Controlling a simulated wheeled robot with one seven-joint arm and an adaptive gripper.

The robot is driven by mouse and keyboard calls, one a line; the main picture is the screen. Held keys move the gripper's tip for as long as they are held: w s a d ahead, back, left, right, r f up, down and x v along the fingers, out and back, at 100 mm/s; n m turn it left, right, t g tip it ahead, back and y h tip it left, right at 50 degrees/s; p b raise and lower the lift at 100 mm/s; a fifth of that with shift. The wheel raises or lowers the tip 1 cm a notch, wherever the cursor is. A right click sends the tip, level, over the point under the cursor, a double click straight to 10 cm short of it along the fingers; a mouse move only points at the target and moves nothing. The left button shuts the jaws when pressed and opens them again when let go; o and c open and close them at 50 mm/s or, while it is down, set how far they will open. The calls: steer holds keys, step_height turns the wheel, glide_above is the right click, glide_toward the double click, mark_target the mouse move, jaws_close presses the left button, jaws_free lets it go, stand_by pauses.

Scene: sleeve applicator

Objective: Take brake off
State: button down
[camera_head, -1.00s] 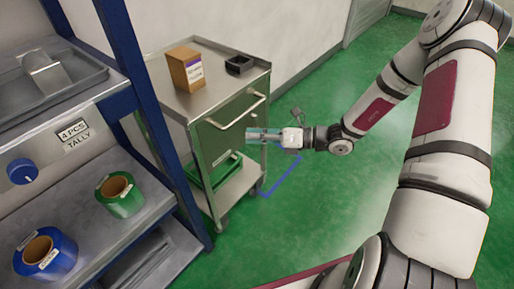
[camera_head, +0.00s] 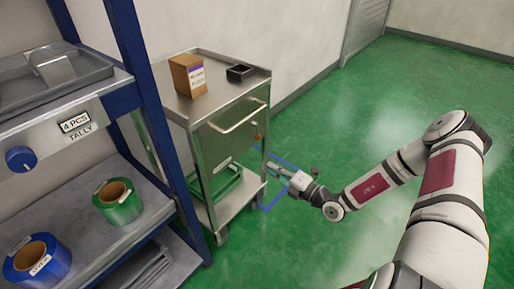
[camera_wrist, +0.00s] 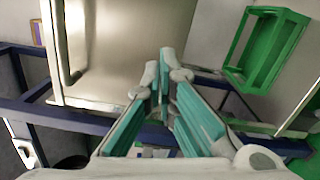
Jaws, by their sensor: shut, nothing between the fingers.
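A steel cart (camera_head: 206,118) on casters stands by the wall in the head view. One front caster (camera_head: 222,238) shows below its lower shelf. I cannot make out a brake lever. My gripper (camera_head: 270,166) is low in front of the cart's right side, over the floor area with blue marking lines. In the wrist view my gripper (camera_wrist: 160,76) has its teal fingers drawn together at the tips, with nothing between them. The cart's front panel (camera_wrist: 120,50) with its handle shows beyond the fingers; I cannot tell whether they touch the cart.
A green crate (camera_head: 228,188) sits on the cart's lower shelf. A cardboard box (camera_head: 188,75) and a small black tray (camera_head: 241,72) are on top. A blue-framed rack (camera_head: 150,110) with a green roll (camera_head: 122,208) and a blue roll (camera_head: 52,263) stands left. The green floor at right is clear.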

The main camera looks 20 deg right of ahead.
mark_target(257, 131)
steer(key=b+x, duration=0.1)
steer(key=x, duration=0.2)
steer(key=d+b+x, duration=0.1)
steer(key=x, duration=0.3)
steer(key=w+b+x, duration=0.1)
steer(key=x, duration=0.2)
steer(key=shift+w+d, duration=0.25)
steer(key=shift+w, duration=0.05)
steer(key=shift+w+d+r+b, duration=0.25)
steer(key=shift+w+d+b, duration=0.15)
steer(key=shift+w+b, duration=0.1)
steer(key=shift+w+d+r, duration=0.1)
steer(key=shift+w+d, duration=0.05)
steer(key=shift+w+d+f+n, duration=0.2)
steer(key=shift+d+f+n, duration=0.05)
steer(key=shift+n, duration=0.45)
